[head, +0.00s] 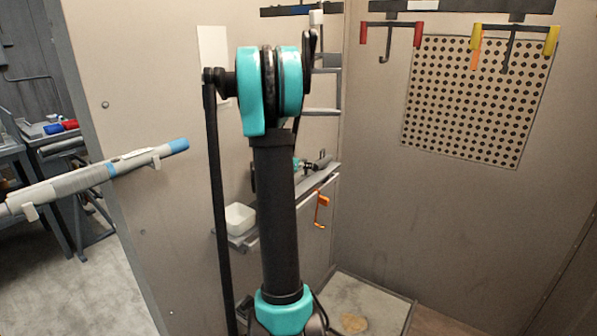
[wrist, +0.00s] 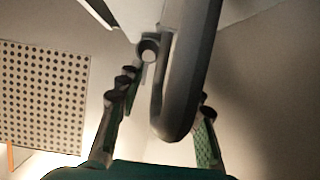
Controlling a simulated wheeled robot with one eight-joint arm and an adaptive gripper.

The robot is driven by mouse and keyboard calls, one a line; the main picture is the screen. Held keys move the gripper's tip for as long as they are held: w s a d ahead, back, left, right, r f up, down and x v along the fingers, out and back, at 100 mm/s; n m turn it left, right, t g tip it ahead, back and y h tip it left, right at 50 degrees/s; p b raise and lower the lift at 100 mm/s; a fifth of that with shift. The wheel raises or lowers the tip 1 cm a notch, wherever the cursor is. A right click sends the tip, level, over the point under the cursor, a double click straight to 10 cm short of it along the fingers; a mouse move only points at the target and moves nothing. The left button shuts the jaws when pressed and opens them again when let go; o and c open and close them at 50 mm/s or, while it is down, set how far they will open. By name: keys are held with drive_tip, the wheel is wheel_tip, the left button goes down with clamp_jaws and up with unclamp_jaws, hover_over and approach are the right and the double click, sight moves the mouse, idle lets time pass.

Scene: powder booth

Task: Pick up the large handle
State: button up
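A large dark grey handle (wrist: 185,85), a long rounded loop, fills the middle of the wrist view, running from the top edge down between my fingers. My gripper (wrist: 168,95) is open around it, with one finger on each side and visible gaps to the handle. I cannot tell whether either finger touches it. In the head view, part of my gripper (head: 304,165) shows behind my arm link, at the side-wall shelf. A small dark piece beside it (head: 324,160) may be the handle; my arm hides most of that spot.
The shelf (head: 318,178) holds a white bowl (head: 240,217); an orange hook (head: 322,210) hangs below it. A perforated panel (head: 475,98) and racks with red and yellow ends (head: 390,35) are on the back wall. A blue-ended tube (head: 110,172) is at left.

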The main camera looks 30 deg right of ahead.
drive_tip(key=shift+w+d+f, duration=0.1)
drive_tip(key=shift+d, duration=0.1)
drive_tip(key=shift+c, duration=0.5)
clamp_jaws()
